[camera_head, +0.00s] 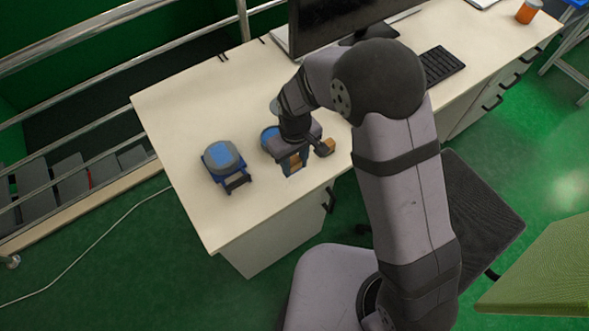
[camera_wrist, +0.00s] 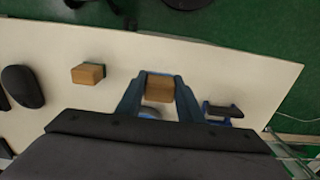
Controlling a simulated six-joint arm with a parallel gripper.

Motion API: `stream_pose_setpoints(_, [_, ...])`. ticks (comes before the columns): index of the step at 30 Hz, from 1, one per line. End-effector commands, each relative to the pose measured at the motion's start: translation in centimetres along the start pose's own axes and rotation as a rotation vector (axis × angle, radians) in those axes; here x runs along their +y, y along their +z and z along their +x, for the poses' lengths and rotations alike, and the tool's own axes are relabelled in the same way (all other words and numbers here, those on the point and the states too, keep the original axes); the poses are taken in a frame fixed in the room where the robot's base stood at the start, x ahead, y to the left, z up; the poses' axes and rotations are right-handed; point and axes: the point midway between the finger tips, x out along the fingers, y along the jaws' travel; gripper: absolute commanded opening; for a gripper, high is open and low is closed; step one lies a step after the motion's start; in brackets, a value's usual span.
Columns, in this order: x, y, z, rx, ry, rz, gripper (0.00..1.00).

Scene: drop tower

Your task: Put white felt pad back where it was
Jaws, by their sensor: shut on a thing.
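My gripper (camera_wrist: 161,79) is shut on a wooden block (camera_wrist: 159,90), with one blue finger on each side of it. In the head view the gripper (camera_head: 292,165) is near the front edge of the desk, and I cannot tell whether the block touches the desktop. A second wooden block (camera_wrist: 88,73) stands apart to the left in the wrist view; it also shows right of the gripper in the head view (camera_head: 327,147). I cannot make out a white felt pad in either view; the pale desktop could hide it.
A blue and grey device (camera_head: 222,158) with a dark front part stands left of the gripper on the desk (camera_head: 190,110). A round blue thing (camera_head: 269,136) is partly hidden by my gripper. A monitor (camera_head: 330,20) and keyboard (camera_head: 440,66) are behind. The desk's left end is clear.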

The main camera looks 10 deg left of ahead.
Motion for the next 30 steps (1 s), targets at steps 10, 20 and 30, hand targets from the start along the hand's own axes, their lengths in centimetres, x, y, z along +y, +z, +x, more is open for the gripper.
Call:
stream_pose_setpoints(10, [0.0, 0.1, 3.0, -0.004, -0.001, 0.000, 0.09])
stream_pose_setpoints(20, [0.0, 0.0, 4.2, 0.001, 0.000, 0.000, 0.09])
stream_pose_setpoints(30, [0.0, 0.0, 4.5, 0.000, 0.000, 0.000, 0.52])
